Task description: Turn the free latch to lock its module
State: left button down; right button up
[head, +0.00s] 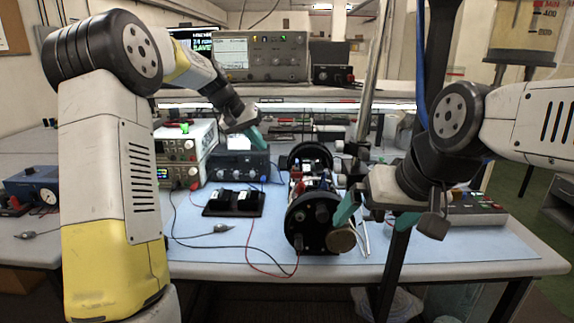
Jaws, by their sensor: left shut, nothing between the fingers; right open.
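A cylinder assembly lies on the blue mat in the middle of the table. Its black round front plate (300,232) faces me and carries dark knobs. A brownish round disc (341,239) shows at the plate's lower right. Behind the plate are coloured modules (312,184) and a black rear ring (311,157). I cannot tell which part is the free latch. My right gripper (374,217) is open, just right of the front plate. One teal finger is close to the plate's right edge; contact is unclear. My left gripper (259,140) is shut and empty, raised behind and left of the cylinder.
A black holder (234,210) with white parts stands left of the cylinder. Red and black cables (250,262) run over the blue mat (470,240). Instruments (187,155) stand at the back left; a grey control box (477,208) is at the right. The mat's front left is mostly clear.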

aim_at(297, 164)
pick_arm(q)
jog(key=shift+h, duration=0.3)
jog(key=w+f, duration=0.2)
jog(key=w, duration=0.1)
jog(key=shift+w+a+f, duration=0.1)
jog(key=shift+w, duration=0.15)
jog(key=shift+f, duration=0.1)
jog(key=w+d+f, duration=0.3)
jog(key=d+f, duration=0.4)
jog(key=d, duration=0.1)
jog(key=shift+w+d+f, duration=0.35)
jog(key=shift+f, duration=0.05)
